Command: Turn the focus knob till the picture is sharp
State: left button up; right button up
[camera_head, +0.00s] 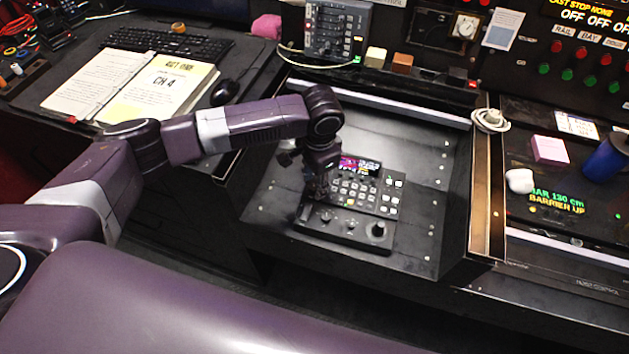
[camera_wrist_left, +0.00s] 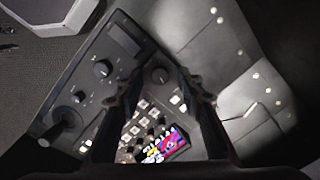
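A black control panel (camera_head: 345,238) lies on the sloping console. It carries a small screen (camera_head: 374,167) with a coloured picture, which also shows in the left wrist view (camera_wrist_left: 165,146). The picture is too small to judge its sharpness. My left gripper (camera_head: 318,190) points down at the panel's left part. In the left wrist view its two dark fingers (camera_wrist_left: 161,80) are apart. A round dark knob (camera_wrist_left: 160,75) shows between the fingertips; I cannot tell whether they touch it. The head view hides this knob behind the gripper. No focus label is readable. My right gripper is out of view.
The panel also has another knob (camera_wrist_left: 102,68), a smaller knob (camera_wrist_left: 79,96), a stick-like control (camera_wrist_left: 60,122) and rows of lit keys (camera_head: 350,192). An open binder (camera_head: 130,88) and keyboard (camera_head: 170,42) lie left. The console right of the panel is bare.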

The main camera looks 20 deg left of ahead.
pick_arm(q)
jog(key=shift+f, duration=0.3)
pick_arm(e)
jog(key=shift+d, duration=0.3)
pick_arm(q)
grip_shut()
jog(key=shift+r+m+p, duration=0.3)
jog(key=shift+m+p, duration=0.5)
jog(key=shift+p, duration=0.35)
jog(key=shift+f+m+p, duration=0.2)
jog(key=shift+m+p, duration=0.35)
jog(key=shift+m, duration=0.15)
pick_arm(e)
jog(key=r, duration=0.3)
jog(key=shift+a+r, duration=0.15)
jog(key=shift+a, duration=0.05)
pick_arm(q)
grip_release()
